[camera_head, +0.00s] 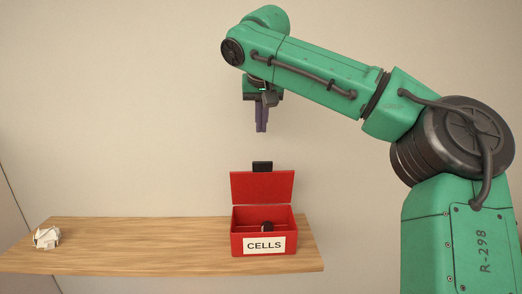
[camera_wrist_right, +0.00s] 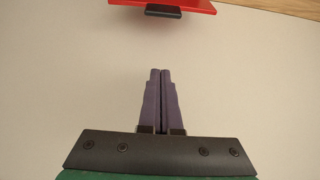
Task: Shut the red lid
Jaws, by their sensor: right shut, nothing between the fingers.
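The red lid (camera_head: 262,187) stands raised at the back of a red box (camera_head: 242,247) labelled CELLS, with a black tab (camera_head: 262,166) on its top edge. The lid (camera_wrist_right: 180,3) and its black tab (camera_wrist_right: 163,13) also show at the top of the right wrist view. A dark round item (camera_head: 267,227) lies inside the box. My right gripper (camera_head: 261,130) points down above the lid, apart from it. Its purple fingers (camera_wrist_right: 160,72) are together and empty. My left gripper is not in view.
The box stands near the right end of a wooden shelf (camera_head: 150,240) against a plain wall. A crumpled whitish object (camera_head: 46,238) sits at the shelf's left end. The shelf between them is clear.

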